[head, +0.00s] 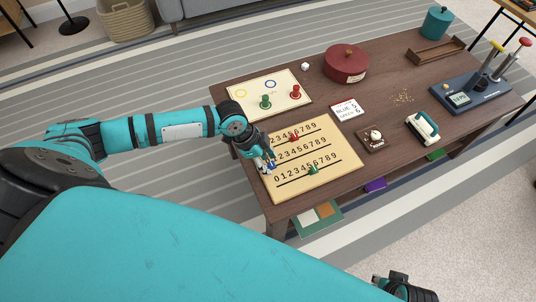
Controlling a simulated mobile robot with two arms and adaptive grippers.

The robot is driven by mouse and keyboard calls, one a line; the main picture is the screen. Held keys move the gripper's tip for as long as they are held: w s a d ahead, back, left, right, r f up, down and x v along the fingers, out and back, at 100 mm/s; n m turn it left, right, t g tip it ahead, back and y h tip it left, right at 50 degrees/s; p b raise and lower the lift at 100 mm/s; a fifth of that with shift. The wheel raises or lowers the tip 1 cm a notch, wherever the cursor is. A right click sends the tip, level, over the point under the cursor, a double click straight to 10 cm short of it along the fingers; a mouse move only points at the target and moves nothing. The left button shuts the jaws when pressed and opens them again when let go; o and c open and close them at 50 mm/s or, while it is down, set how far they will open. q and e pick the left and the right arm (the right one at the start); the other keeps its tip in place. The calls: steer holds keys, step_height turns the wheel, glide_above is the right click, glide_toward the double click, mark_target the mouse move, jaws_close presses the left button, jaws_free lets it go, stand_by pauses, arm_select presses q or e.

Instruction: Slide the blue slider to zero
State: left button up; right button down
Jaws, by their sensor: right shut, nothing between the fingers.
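The cream score board (345,150) lies on the dark wooden table with three rows of digits, each over a dark line. The blue slider (272,165) shows as a small blue spot at the left end of the middle row, partly hidden by my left gripper. My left gripper (266,167) points down right at it; whether its fingers touch or hold it is too small to tell. The red slider (294,138) is on the top row and the green slider (313,170) on the bottom row. My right gripper (402,290) is shut and empty at the bottom edge, away from the table.
A second cream board (279,83) with green and red pieces lies behind. A score card (347,110), a small wooden tray (372,147), a white-green device (422,128) and a red round box (346,63) stand on the table (390,85). The table's front edge is close below the score board.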

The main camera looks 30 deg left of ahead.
arm_select(q)
steer(key=shift+d, duration=0.1)
steer(key=v, duration=1.2)
stand_by(0.4)
